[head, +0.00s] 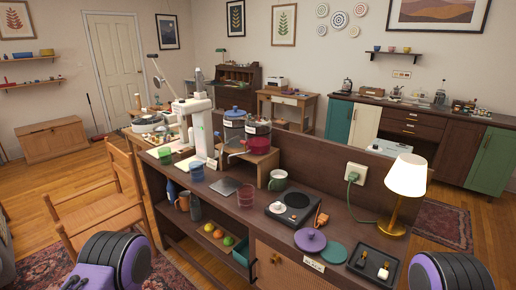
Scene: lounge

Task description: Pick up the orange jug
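I cannot make out a clear orange jug. A small orange-brown vessel (183,201) stands on the shelf under the counter at the left; it is too small to tell whether it is a jug. A small orange object (321,218) lies on the counter beside the black hot plate (291,208); its shape is unclear. Purple and black parts of my arms show at the bottom left and bottom right corners. Neither gripper is in view.
The dark counter (225,205) carries cups, a purple lid (310,240), a black tray (372,268) and a lit lamp (405,180). A wooden chair (105,200) stands to its left. Fruit lies on the lower shelf. Cabinets line the back wall.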

